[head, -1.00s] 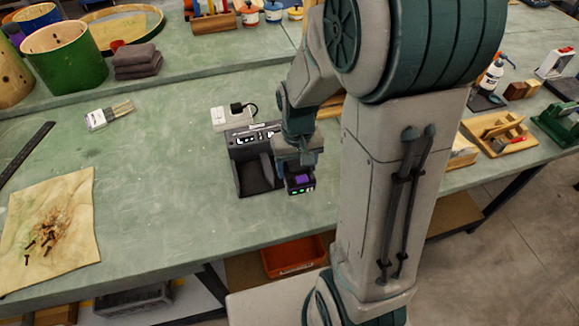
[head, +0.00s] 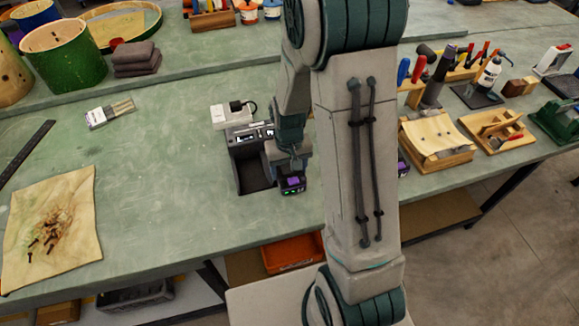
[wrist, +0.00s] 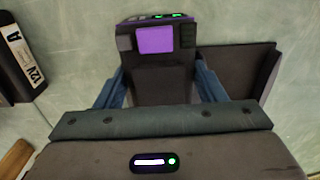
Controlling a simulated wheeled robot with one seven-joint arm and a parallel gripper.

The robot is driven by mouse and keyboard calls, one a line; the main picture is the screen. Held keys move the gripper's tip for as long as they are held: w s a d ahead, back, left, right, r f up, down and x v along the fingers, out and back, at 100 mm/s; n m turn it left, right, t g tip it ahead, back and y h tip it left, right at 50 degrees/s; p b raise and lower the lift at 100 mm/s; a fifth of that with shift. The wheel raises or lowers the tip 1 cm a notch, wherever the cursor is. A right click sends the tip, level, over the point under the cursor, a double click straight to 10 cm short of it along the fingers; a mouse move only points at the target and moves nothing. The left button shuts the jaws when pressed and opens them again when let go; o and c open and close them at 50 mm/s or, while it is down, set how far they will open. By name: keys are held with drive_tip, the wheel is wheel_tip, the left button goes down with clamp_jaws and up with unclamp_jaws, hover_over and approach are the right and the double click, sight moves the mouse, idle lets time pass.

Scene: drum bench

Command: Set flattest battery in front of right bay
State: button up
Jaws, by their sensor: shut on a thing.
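My gripper (head: 289,166) is shut on a dark battery (head: 291,184) with a purple patch. It also shows in the wrist view (wrist: 155,40), between my two blue fingers, with green lights along its far edge. The black charger (head: 240,150) stands just left of the gripper, its left bay (head: 254,176) looking empty. My gripper and arm hide the right bay, so I cannot tell what is in it. A second battery (head: 402,163) shows partly behind my arm on the right; a dark block labelled 12V A (wrist: 20,55) lies left in the wrist view.
A white adapter (head: 230,116) with a black plug sits behind the charger. Wooden fixtures (head: 436,143) and tools stand to the right. A cloth with screws (head: 50,225) lies at left.

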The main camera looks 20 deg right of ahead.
sight(289, 167)
drive_tip(key=shift+f, duration=0.2)
drive_tip(key=shift+s+f+b, duration=0.35)
drive_tip(key=shift+f+b, duration=0.15)
drive_tip(key=shift+b, duration=0.2)
drive_tip(key=o, duration=1.3)
drive_tip(key=shift+s, duration=0.15)
drive_tip(key=shift+r+p, duration=0.25)
drive_tip(key=shift+p, duration=0.05)
drive_tip(key=shift+o, duration=0.5)
wheel_tip(289, 167, up, 13)
drive_tip(key=shift+w, duration=0.45)
drive_tip(key=s+r+t, duration=0.1)
drive_tip(key=s+r, duration=0.3)
drive_tip(key=s, duration=0.3)
drive_tip(key=s+r+t, duration=0.2)
drive_tip(key=s+r, duration=0.2)
drive_tip(key=s, duration=0.3)
drive_tip(key=shift+s+r, duration=0.25)
drive_tip(key=shift+r, duration=0.05)
